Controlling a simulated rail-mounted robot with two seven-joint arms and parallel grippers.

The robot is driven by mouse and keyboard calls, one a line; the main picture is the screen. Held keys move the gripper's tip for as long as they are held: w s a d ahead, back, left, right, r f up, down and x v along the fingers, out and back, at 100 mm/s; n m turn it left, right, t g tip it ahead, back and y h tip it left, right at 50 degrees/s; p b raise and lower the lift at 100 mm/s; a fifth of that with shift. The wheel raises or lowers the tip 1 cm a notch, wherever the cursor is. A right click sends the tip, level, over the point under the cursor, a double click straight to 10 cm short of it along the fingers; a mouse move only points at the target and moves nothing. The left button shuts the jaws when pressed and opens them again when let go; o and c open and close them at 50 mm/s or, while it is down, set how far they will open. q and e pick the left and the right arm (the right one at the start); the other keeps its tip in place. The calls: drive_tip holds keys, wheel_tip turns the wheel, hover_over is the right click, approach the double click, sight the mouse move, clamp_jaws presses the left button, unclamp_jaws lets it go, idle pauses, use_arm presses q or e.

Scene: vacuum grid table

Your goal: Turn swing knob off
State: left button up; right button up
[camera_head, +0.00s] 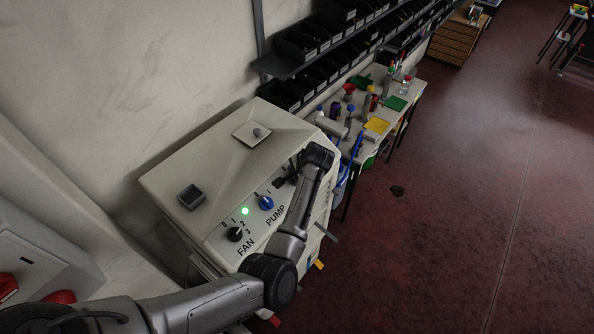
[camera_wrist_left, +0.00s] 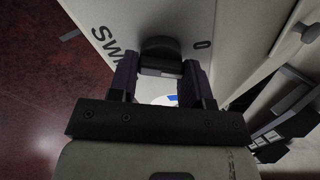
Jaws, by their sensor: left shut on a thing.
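The dark swing knob (camera_wrist_left: 160,50) sits on the light panel in the left wrist view. The letters "SW" are to its left and a "0" to its right. My left gripper (camera_wrist_left: 160,72) has a finger on each side of the knob and is shut on it. In the head view my left arm reaches over the panel, and its gripper (camera_head: 285,178) is at the panel's upper right. My arm hides most of the swing knob there, so I cannot read its setting. My right gripper is not in view.
The beige machine (camera_head: 185,160) also carries a black fan knob (camera_head: 235,234), a blue pump knob (camera_head: 266,203) and a lit green lamp (camera_head: 245,211). A cluttered workbench (camera_head: 403,92) stands beyond it, below shelves of black bins (camera_head: 322,40). The red floor on the right is mostly clear.

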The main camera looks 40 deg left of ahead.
use_arm(q)
drive_tip(key=n, duration=0.3)
drive_tip(key=shift+r+p, duration=0.1)
drive_tip(key=shift+p, duration=0.2)
drive_tip(key=shift+n, duration=0.8)
drive_tip(key=o, duration=0.9)
drive_tip(key=b+v, duration=0.2)
drive_tip(key=v, duration=1.1)
drive_tip(key=shift+s+d+r+b, duration=0.1)
drive_tip(key=shift+d+r+b, duration=0.15)
drive_tip(key=shift+b, duration=0.1)
